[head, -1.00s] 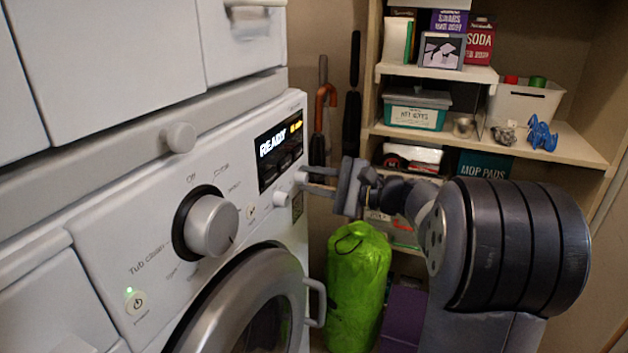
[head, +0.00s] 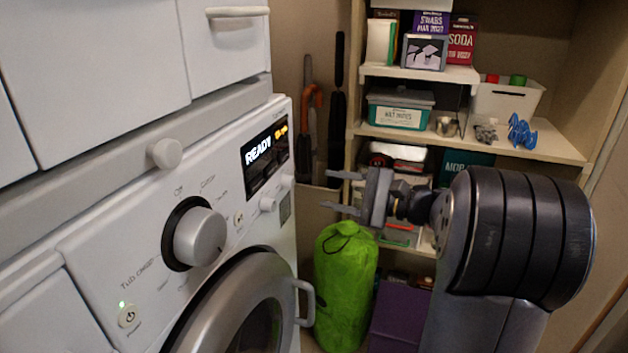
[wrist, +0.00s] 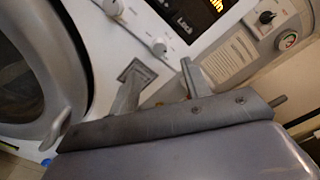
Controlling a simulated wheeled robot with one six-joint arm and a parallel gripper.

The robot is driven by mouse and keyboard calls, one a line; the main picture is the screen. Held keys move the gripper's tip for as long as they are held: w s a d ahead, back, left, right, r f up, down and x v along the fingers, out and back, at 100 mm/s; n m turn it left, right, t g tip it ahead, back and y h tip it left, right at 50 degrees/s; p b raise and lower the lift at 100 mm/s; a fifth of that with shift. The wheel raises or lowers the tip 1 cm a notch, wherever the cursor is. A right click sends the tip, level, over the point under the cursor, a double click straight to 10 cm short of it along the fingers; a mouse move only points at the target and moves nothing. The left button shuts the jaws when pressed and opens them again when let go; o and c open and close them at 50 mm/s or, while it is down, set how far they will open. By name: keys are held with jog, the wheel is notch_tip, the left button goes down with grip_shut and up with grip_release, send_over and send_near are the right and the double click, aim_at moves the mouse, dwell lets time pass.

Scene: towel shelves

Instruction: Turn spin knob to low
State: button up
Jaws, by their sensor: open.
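The white washer's front panel (head: 95,260) carries a large silver dial (head: 200,237) and two small white knobs to its right. The lower small knob (head: 268,204) also shows in the wrist view (wrist: 158,46). The upper small knob (head: 287,181) sits below the display (head: 266,157), which reads READY; it also shows in the wrist view (wrist: 112,6). The small knobs' labels and settings are too small to read, so I cannot tell which is spin. My gripper (head: 332,191) is open and empty, right of the panel and apart from the knobs, fingers pointing left.
The washer's round door (head: 235,310) with its handle (head: 304,303) is below the panel. A green bag (head: 345,285) stands right of the washer. Shelves (head: 560,145) with boxes and bins are behind my arm. Umbrellas (head: 308,120) hang at the back wall.

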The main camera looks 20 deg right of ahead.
aim_at(293, 183)
jog(key=shift+v, duration=1.55)
jog(key=shift+a, duration=0.1)
jog(key=b+x, duration=0.2)
jog(key=x, duration=0.7)
jog(key=shift+w+a+f, duration=0.1)
jog(key=shift+w+a, duration=0.45)
jog(key=shift+a, duration=0.15)
